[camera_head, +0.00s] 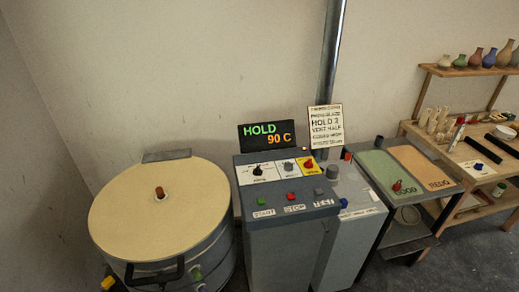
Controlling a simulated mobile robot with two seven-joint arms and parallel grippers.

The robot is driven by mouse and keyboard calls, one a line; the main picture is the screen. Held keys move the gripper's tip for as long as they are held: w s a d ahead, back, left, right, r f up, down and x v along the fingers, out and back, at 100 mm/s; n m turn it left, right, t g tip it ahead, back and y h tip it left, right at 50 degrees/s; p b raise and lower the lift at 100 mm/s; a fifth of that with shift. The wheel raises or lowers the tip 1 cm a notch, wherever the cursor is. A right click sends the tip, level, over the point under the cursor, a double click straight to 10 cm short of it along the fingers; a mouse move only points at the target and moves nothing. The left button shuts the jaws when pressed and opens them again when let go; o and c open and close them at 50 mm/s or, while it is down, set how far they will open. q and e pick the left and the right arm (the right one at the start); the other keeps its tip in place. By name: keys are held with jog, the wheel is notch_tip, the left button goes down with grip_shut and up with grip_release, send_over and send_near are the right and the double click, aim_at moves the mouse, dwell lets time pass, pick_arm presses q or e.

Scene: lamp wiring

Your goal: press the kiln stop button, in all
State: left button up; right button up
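The kiln stop button (291,196) is a small red button on the front of the grey control cabinet (284,240), directly above the label STOP (294,209). A green button (261,201) above the label START is to its left, and a grey one (318,192) is to its right. A display (267,135) on the cabinet reads HOLD and 90 C. The round kiln (159,215), with a closed cream lid and a dark handle, stands left of the cabinet. Neither of my grippers is in view. Nothing covers the stop button.
Knobs (258,171) sit on the panel behind the buttons. A notice card (326,131) stands behind the cabinet, near a metal pipe (333,60). To the right are a table with green and orange mats (424,167) and a wooden shelf (470,71) with several vases.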

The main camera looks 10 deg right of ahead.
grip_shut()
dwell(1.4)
